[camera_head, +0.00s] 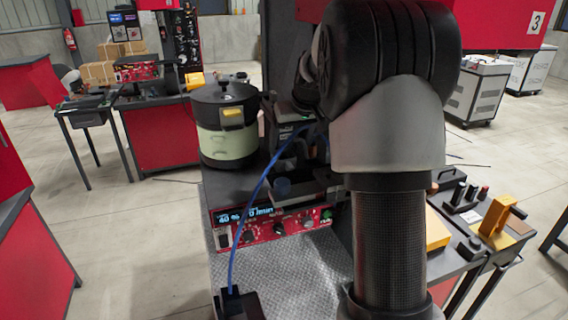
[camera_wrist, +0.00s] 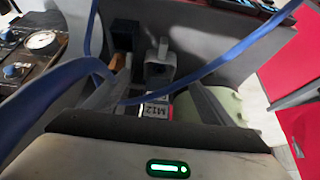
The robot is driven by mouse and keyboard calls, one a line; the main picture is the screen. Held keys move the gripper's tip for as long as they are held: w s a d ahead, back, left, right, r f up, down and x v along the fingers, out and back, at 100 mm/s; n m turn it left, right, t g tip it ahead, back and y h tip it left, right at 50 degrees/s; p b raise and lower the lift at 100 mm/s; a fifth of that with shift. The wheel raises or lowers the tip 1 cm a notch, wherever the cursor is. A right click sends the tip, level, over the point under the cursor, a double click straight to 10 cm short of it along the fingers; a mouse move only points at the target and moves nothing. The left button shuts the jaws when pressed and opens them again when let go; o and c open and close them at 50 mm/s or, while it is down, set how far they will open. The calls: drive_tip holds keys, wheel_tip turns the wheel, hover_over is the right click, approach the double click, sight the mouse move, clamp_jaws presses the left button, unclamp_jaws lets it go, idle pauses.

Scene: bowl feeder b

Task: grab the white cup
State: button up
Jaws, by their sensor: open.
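I cannot make out a white cup for certain in either view. In the wrist view a small light grey, cup-like piece (camera_wrist: 160,62) stands beyond my gripper (camera_wrist: 160,82), roughly in line with the gap between its fingers. My gripper is open, with dark fingers on both sides of the gap. I cannot tell whether the grey piece touches them. A label reading M12 (camera_wrist: 155,109) shows in the gap, nearer the camera. In the head view my arm hides much of the work area, and the gripper cannot be made out there.
A pale green pot with a black lid (camera_head: 227,143) stands left of my arm. A red control panel (camera_head: 270,222) is below it. A blue cable (camera_head: 256,195) hangs there and crosses the wrist view (camera_wrist: 210,68). Orange and black parts (camera_head: 497,214) stand on the right bench.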

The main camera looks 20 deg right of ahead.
sight(285, 159)
drive_tip(key=p+x, duration=0.1)
drive_tip(key=x, duration=0.7)
drive_tip(key=c, duration=1)
drive_tip(key=shift+c, duration=1.4)
drive_tip(key=shift+r, duration=0.15)
